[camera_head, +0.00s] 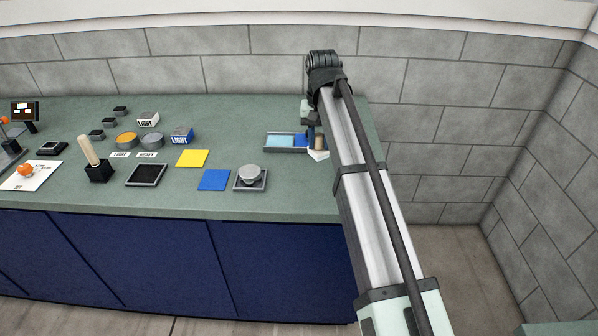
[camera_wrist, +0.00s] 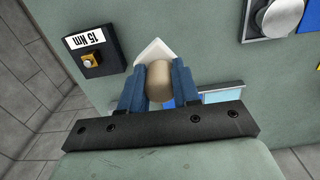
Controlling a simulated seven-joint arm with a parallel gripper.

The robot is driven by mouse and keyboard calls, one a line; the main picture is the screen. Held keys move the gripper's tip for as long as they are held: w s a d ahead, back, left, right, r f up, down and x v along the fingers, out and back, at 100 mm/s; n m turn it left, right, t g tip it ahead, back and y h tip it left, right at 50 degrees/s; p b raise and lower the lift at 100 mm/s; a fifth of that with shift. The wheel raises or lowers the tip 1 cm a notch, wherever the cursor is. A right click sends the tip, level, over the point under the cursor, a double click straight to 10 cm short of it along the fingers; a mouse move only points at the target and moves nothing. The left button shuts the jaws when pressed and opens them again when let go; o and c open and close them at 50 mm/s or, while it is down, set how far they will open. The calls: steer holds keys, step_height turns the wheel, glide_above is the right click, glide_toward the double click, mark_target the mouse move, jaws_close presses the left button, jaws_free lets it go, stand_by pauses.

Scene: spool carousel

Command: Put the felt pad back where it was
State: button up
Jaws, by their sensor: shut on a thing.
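The felt pad appears to be the white pad (camera_head: 318,156) with a tan rounded handle, near the right end of the green counter. It also shows in the wrist view (camera_wrist: 152,48), where its white corner sticks out beyond the handle (camera_wrist: 159,80). My gripper (camera_wrist: 158,88) has its blue fingers on both sides of the handle and is shut on it. In the head view my gripper (camera_head: 316,138) is partly hidden by my arm. Whether the pad touches the counter, I cannot tell.
A tray (camera_head: 267,149) with light blue and darker blue parts lies just left of the pad. A round grey knob on a square base (camera_head: 250,188), a blue square (camera_head: 214,180) and a yellow square (camera_head: 192,158) lie further left. A black box marked 15 Nm (camera_wrist: 90,62) shows in the wrist view.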

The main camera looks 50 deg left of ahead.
steer(key=s+a+r+n, duration=0.1)
steer(key=a+n, duration=0.1)
steer(key=a, duration=0.5)
steer(key=shift+s+d+f, duration=0.1)
steer(key=shift+f, duration=2.4)
steer(key=shift+d+f, duration=0.1)
steer(key=shift+f, duration=2.4)
steer(key=shift+f, duration=0.15)
steer(key=o, duration=1)
step_height(320, 180, up, 12)
steer(key=shift+r, duration=0.2)
